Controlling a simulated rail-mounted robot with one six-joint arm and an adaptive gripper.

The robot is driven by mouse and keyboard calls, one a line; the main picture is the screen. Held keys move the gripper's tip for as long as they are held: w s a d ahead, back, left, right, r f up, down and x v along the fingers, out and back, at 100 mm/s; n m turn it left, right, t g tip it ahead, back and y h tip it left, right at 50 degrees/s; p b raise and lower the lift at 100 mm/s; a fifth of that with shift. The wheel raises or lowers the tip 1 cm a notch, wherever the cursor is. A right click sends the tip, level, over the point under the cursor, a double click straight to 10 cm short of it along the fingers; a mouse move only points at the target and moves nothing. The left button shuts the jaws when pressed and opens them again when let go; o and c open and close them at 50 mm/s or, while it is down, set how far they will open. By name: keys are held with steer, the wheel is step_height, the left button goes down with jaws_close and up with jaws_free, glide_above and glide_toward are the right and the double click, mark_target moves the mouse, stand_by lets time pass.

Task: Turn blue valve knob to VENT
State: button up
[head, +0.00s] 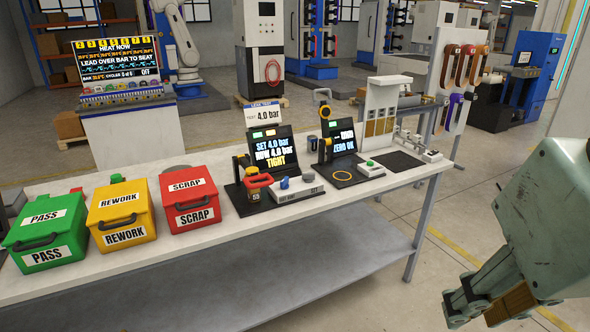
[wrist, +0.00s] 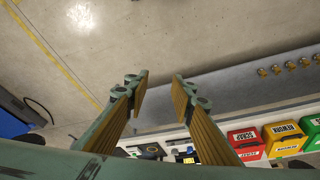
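A small blue knob (head: 284,183) sits on top of a low grey box (head: 297,194) on the workbench, in front of a screen (head: 270,150) reading SET 4.0 bar, NOW 4.0 bar, TIGHT. The lettering on the box's front is too small to read surely, so I cannot tell the knob's setting. My gripper (head: 480,305) is at the lower right of the head view, off the bench's right end and far from the knob. In the wrist view my gripper (wrist: 160,85) has its two fingers apart with nothing between them. The knob is not discernible there.
Green PASS (head: 48,230), yellow REWORK (head: 121,210) and red SCRAP (head: 189,196) bins stand on the bench (head: 225,238) at left. A red-handled device (head: 257,185) stands just left of the knob. A second screen (head: 338,138) is at right. Floor beside the bench is clear.

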stand_by(0.5)
steer(key=w+a+r+m+g+p, duration=0.1)
steer(key=w+r+p, duration=0.3)
steer(key=w, duration=0.6)
steer(key=w+a+r+p, duration=0.1)
steer(key=w+a+r, duration=0.1)
steer(key=w+r, duration=0.6)
steer(key=w+a+m+g+p, duration=0.1)
steer(key=w+a+p, duration=0.2)
steer(key=w, duration=0.8)
steer(key=w+a+p, duration=0.2)
steer(key=w+a, duration=0.1)
steer(key=w, duration=0.9)
steer(key=w+a+f+m+g+p, duration=0.1)
steer(key=w+a+f+p, duration=0.3)
steer(key=w, duration=0.5)
steer(key=w+a+f+p, duration=0.2)
steer(key=w+a, duration=0.3)
steer(key=w, duration=0.4)
steer(key=w+a+f+p, duration=0.2)
steer(key=w+a+f, duration=0.3)
steer(key=f, duration=0.2)
steer(key=w+a+f+m+g+p, duration=0.1)
steer(key=w+a+f+p, duration=0.1)
steer(key=w+a+f, duration=0.3)
step_height(320, 180, down, 3)
steer(key=shift+w+r, duration=0.1)
steer(key=shift+w, duration=0.7)
